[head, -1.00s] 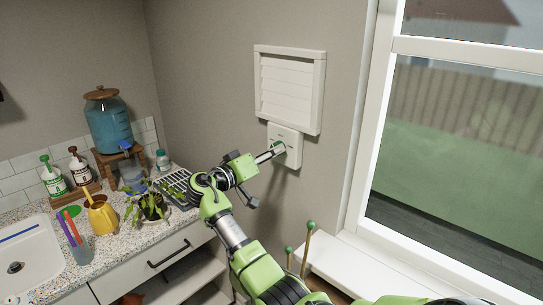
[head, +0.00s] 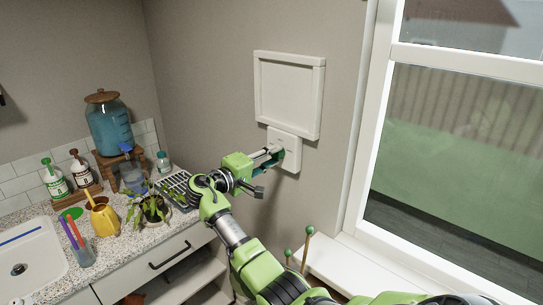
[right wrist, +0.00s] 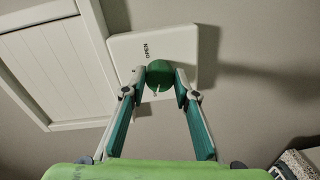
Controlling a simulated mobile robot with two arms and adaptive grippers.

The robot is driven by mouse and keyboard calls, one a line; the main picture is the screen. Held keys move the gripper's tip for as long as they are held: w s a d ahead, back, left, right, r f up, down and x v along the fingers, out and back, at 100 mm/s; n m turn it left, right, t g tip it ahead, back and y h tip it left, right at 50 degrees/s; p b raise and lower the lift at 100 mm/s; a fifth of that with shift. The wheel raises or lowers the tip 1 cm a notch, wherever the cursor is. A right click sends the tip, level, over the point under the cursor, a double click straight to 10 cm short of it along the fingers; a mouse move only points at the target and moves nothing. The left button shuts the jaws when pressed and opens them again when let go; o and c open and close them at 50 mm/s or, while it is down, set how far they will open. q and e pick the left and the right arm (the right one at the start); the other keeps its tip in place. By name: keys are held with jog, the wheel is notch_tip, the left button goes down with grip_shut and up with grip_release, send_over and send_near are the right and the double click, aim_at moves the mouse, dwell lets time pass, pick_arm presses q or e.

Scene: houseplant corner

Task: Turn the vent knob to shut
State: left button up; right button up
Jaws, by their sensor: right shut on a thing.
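The round green vent knob (right wrist: 159,73) sits on a white wall plate (head: 287,138) just below the vent (head: 288,92). My right gripper (head: 275,155) has its fingers on both sides of the knob and is shut on it. The fingers hide most of the knob in the head view. The vent slats lie flat, with no gaps visible. My left gripper is not in view.
The window (head: 460,140) and its white sill (head: 370,270) are at the right. Two green-tipped stakes (head: 308,232) stand near the sill. The counter at the left holds a potted plant (head: 152,208), a seed tray (head: 178,188) and a yellow watering can (head: 104,215).

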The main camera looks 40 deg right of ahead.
dwell(0.3)
jog(key=o, duration=1.1)
jog(key=shift+a, duration=0.1)
jog(key=a, duration=0.7)
jog(key=s+a, duration=0.1)
jog(key=a, duration=0.3)
jog(key=shift+a+r, duration=0.3)
jog(key=shift+a, duration=0.05)
